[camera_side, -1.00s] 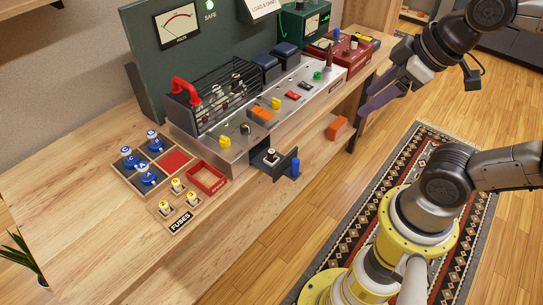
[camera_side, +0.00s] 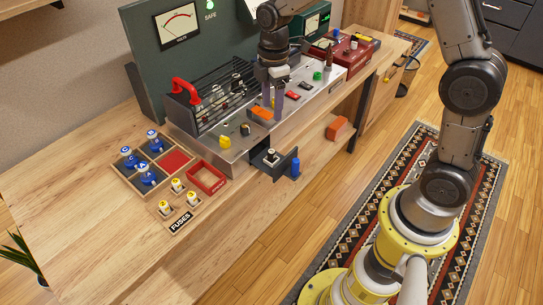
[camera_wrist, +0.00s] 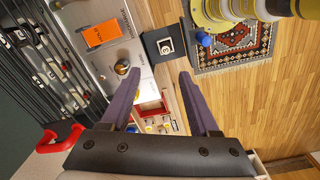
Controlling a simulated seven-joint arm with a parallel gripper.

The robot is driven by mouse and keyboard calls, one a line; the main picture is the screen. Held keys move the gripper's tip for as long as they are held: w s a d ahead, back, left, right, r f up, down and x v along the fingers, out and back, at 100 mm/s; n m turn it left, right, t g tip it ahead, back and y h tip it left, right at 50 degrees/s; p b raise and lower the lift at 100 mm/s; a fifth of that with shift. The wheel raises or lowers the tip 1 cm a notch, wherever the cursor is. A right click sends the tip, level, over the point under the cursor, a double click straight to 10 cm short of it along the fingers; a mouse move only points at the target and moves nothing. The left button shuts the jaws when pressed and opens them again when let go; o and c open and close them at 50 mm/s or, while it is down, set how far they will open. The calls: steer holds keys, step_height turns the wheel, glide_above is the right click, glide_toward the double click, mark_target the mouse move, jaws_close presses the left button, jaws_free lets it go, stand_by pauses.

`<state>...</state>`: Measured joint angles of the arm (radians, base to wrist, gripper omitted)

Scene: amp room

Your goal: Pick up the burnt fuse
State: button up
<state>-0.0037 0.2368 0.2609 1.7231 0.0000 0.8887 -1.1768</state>
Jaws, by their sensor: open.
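A single fuse (camera_side: 270,155) with a white and dark top stands in a small black drawer (camera_side: 262,167) that sticks out of the console front and has a blue knob. The wrist view shows this fuse (camera_wrist: 165,46) beyond my fingers; I cannot tell whether it is burnt.
Yellow-topped fuses (camera_side: 177,185) stand in the tray marked FUSES, beside a red-rimmed box (camera_side: 207,178) and blue pieces (camera_side: 142,169). The orange block (camera_side: 262,112), switches and a red-handled cage (camera_side: 181,86) crowd the console. Bare tabletop (camera_side: 75,190) lies at left.

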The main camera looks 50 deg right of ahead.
glide_above(272, 151)
steer(key=f, duration=0.9)
steer(key=shift+w+d+f, duration=0.1)
steer(key=shift+d+f, duration=0.2)
steer(key=shift+f, duration=0.05)
steer(key=shift+a+f, duration=0.2)
steer(key=shift+f, duration=1.15)
steer(key=shift+a+f, duration=0.15)
steer(key=shift+f, duration=1.2)
jaws_close()
